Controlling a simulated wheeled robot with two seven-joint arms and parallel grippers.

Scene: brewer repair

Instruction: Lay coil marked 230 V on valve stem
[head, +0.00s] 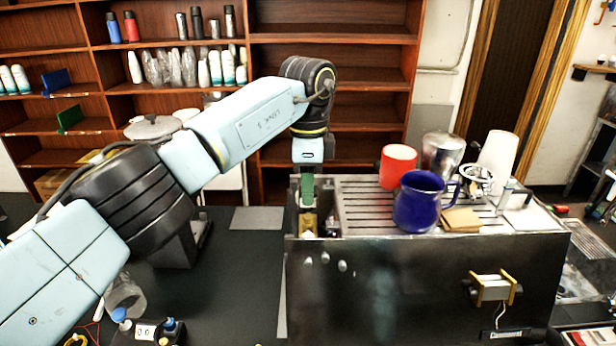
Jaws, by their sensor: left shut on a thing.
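My left gripper (307,172) points straight down over the open left end of the steel brewer (420,265). It is shut on a small green block that looks like the coil (306,190). No voltage marking can be read on it. Just below it, inside the narrow opening, is a brass-yellow part (308,222) that may belong to the valve. The stem itself cannot be made out, and I cannot tell whether the coil touches it. My right gripper is not in view.
A red cup (398,166), a blue mug (420,203) and a metal pitcher (442,156) stand on the brewer's slatted top. A silver and yellow fitting (491,290) sticks out of its front. The dark bench (235,275) left of the brewer is mostly clear.

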